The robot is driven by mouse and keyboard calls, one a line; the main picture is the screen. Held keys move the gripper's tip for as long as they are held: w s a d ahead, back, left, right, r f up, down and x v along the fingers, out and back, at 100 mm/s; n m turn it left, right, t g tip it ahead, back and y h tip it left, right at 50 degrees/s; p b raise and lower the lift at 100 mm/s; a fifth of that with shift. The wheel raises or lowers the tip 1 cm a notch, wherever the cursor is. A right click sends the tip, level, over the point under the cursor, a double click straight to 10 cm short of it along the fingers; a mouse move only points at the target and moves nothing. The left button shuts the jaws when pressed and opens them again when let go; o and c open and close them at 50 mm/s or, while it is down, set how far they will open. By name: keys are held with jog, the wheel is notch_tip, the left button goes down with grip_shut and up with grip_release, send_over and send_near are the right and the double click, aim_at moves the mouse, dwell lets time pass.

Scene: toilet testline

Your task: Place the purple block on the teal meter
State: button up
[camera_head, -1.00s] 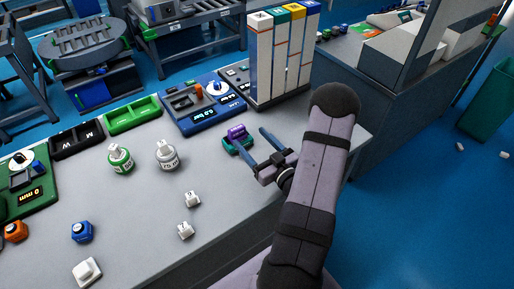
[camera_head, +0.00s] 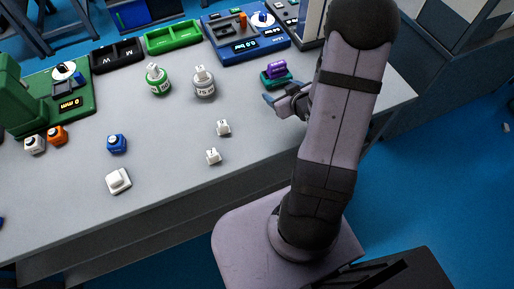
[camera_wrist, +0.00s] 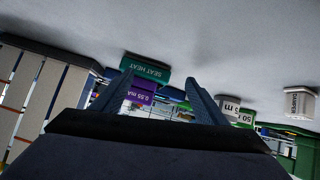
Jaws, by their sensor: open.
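The purple block (camera_head: 276,69) rests on top of the teal meter (camera_head: 276,80) near the back right of the grey table. In the wrist view, which is upside down, the teal meter (camera_wrist: 146,69) reads "SEAT HEAT" and the purple block (camera_wrist: 140,95) reads "0.55 mA". The block appears touching the meter and about level on it. My gripper (camera_head: 284,92) is open and empty, on the near side of the meter and apart from it. In the wrist view its two fingers (camera_wrist: 159,77) stand wide apart, with the meter and block seen beyond the left finger.

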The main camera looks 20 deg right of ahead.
jog(key=s+a+g, duration=0.1)
jog(key=s+a, duration=0.1)
jog(key=s+a+g, duration=0.1)
jog(key=a+g, duration=0.1)
jog(key=s+a+r+g+h, duration=0.1)
jog(key=s+a+g, duration=0.1)
jog(key=shift+s+m, duration=0.3)
jog(key=shift+m, duration=0.1)
jog(key=s+a+r+g, duration=0.2)
jog(key=s+a+g, duration=0.1)
jog(key=s+a, duration=0.2)
jog(key=s+a+r+g+y, duration=0.1)
jog(key=s+a+g, duration=0.2)
jog(key=s+a, duration=0.3)
jog(key=shift+s+r+m+y, duration=0.3)
jog(key=shift+s+r+m, duration=0.1)
jog(key=shift+s, duration=0.85)
notch_tip(320, 180, up, 3)
jog(key=p, duration=0.3)
jog(key=shift+r, duration=0.15)
